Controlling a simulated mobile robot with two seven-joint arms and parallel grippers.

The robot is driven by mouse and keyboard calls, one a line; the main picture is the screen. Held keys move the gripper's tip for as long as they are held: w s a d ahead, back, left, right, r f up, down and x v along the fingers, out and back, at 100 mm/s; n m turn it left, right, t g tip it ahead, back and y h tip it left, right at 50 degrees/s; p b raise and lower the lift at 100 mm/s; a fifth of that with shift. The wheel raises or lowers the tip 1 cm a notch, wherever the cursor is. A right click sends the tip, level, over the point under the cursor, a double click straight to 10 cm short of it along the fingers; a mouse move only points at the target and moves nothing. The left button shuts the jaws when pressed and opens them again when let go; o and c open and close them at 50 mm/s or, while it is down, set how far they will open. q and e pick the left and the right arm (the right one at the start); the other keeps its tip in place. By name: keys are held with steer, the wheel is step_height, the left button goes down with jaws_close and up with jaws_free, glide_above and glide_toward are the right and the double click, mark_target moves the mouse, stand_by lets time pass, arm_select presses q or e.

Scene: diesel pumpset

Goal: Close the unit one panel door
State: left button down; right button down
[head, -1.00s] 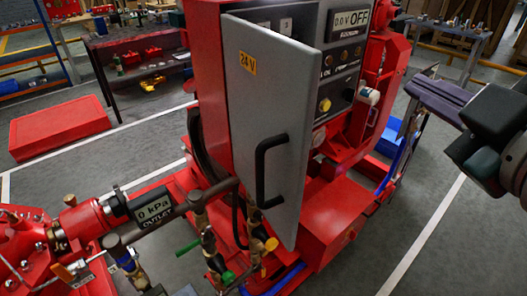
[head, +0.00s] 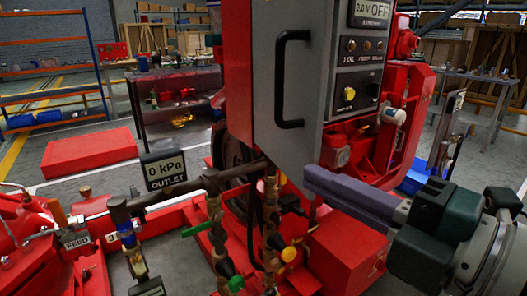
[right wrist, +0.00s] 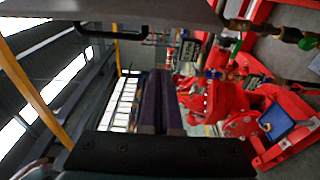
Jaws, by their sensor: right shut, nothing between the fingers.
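The unit one panel door (head: 260,85) is a grey slab with a black bar handle (head: 283,80). It stands open, swung out from the red cabinet, with the control panel (head: 352,90) showing to its right. My right gripper (head: 312,182) is shut and empty; in the head view its fingertips appear by the door's lower right edge, and I cannot tell if they touch it. In the right wrist view the fingers (right wrist: 158,85) point away from the camera, the door (right wrist: 110,12) runs along the top, and its handle (right wrist: 108,34) hangs below. My left gripper is not in view.
Pipes and valves with an outlet gauge (head: 165,168) stand below and left of the door. A red base block (head: 345,245) lies beneath the gripper. A workbench (head: 175,95) and a red box (head: 88,153) are farther left, with open floor between.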

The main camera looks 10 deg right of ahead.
mark_target(319, 160)
steer(key=shift+w+d+b, duration=0.15)
steer(key=shift+w+d, duration=0.1)
steer(key=shift+w, duration=0.65)
steer(key=shift+w+d+b, duration=0.1)
steer(key=shift+w+d, duration=0.15)
steer(key=shift+w, duration=0.6)
steer(key=shift+w+d+b, duration=0.15)
steer(key=shift+w+d, duration=0.1)
steer(key=shift+w, duration=0.65)
